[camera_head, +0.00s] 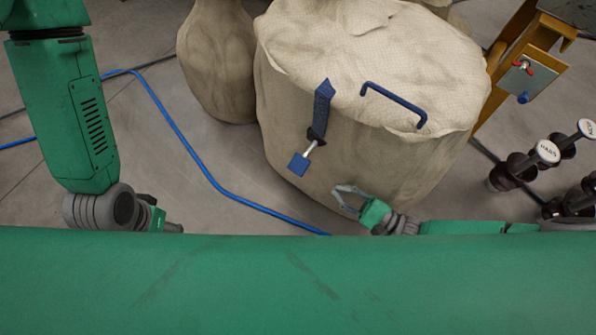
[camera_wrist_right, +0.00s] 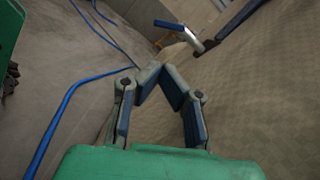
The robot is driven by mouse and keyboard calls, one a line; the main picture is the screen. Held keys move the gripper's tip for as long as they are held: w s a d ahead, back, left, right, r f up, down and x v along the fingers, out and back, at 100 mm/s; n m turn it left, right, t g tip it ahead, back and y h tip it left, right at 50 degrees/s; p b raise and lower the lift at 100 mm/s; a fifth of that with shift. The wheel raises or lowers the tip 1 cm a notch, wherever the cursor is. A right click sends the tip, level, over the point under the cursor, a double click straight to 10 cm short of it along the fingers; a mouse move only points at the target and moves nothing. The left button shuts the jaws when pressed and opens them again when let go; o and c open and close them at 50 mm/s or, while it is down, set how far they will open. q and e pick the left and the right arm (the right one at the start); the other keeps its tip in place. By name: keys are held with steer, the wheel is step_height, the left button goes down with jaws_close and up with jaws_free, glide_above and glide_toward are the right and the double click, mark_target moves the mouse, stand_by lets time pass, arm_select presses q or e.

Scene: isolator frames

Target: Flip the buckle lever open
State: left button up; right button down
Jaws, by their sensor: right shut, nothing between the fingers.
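The buckle lever (camera_head: 322,112) is on the front of a large tan fabric-covered drum. It has a long blue upper arm, a dark pivot, a short silver rod and a blue end plate (camera_head: 299,164) pointing down and left. In the right wrist view the end plate (camera_wrist_right: 169,25) shows at the top. My right gripper (camera_head: 345,195) is below and right of the end plate, apart from it. Its fingertips (camera_wrist_right: 162,73) meet with nothing between them. My left gripper (camera_head: 172,227) is low at the left, far from the lever, mostly hidden behind its wrist and my green body.
The tan drum (camera_head: 400,165) fills the centre and carries a blue handle (camera_head: 394,103). A smaller tan sack (camera_head: 215,65) stands behind left. A blue hose (camera_head: 180,135) crosses the grey floor. At right are a yellow frame (camera_head: 507,72) and several dark knobbed posts (camera_head: 517,166).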

mark_target(306, 156)
steer(key=b+x, duration=0.2)
steer(key=x, duration=0.8)
steer(key=shift+a, duration=0.2)
steer(key=shift+r, duration=0.15)
